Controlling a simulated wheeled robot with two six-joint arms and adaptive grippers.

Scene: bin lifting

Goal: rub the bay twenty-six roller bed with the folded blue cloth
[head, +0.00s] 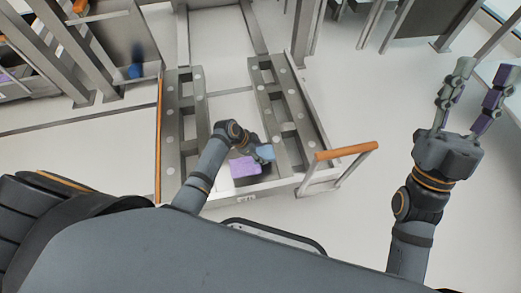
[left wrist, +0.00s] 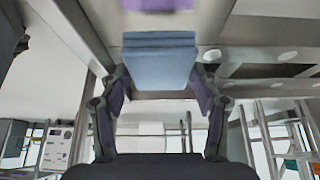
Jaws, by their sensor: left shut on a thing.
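The folded blue cloth (head: 264,152) is at the near end of the roller bed, over its right-hand rail. My left gripper (head: 257,151) is shut on it. In the left wrist view the blue cloth (left wrist: 160,62) sits between the two fingers of my left gripper (left wrist: 160,82). The roller bed (head: 183,135) is a grey frame with two rails dotted with pale round rollers. Whether the cloth touches the rail is not clear. My right gripper (head: 485,74) is raised at the right, open and empty, away from the bed.
A purple folded piece (head: 245,168) lies by the bed's near end, just left of the cloth. An orange-topped handle (head: 346,152) stands at the bed's right near corner. Grey posts and frames (head: 70,50) stand at the back left.

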